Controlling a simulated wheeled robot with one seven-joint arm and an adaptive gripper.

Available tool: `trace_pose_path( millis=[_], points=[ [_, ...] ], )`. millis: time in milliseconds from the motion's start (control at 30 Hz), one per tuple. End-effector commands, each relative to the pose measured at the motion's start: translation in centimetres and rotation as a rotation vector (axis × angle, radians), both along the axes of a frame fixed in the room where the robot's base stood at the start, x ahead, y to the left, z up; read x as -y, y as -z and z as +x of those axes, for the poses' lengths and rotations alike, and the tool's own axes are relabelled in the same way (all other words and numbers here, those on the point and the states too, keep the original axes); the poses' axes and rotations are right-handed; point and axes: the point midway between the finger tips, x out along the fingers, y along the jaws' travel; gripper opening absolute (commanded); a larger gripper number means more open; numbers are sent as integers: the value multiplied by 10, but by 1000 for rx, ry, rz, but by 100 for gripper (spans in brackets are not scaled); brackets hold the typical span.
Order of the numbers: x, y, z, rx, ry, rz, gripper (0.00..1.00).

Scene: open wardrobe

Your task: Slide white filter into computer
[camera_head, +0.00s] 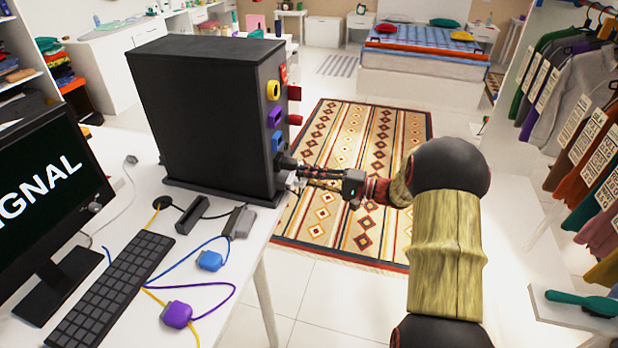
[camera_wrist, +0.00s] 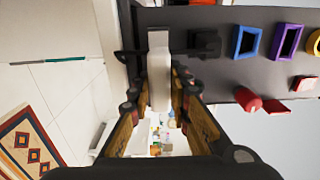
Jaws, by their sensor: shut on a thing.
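The computer is a tall black tower (camera_head: 205,115) on the white desk. Its side facing my arm carries yellow, purple and blue sockets in a column. In the wrist view its dark panel (camera_wrist: 190,20) spans the top right. My gripper (camera_head: 302,173) is at the lower part of that side. In the wrist view my gripper (camera_wrist: 158,98) is shut on the white filter (camera_wrist: 158,68), which lies between the fingers with its far end at the dark panel. I cannot tell whether that end is inside the computer. In the head view the filter is mostly hidden by the fingers.
A monitor (camera_head: 50,190), a keyboard (camera_head: 110,295), a blue plug (camera_head: 210,260) and a purple plug (camera_head: 177,314) with cables lie on the desk. A red part (camera_wrist: 247,99) sticks out beside the sockets. Hanging clothes (camera_head: 585,110) are at the right. The patterned rug's floor area is open.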

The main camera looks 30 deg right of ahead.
Motion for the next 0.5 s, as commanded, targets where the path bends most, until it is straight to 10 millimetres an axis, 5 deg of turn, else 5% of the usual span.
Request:
trace_pose_path(
  millis=[433,467,500],
  points=[
    [-7,0,7,1,1,1,0],
    [-7,0,7,1,1,1,20],
    [-7,0,7,0,1,0,22]
  ],
)
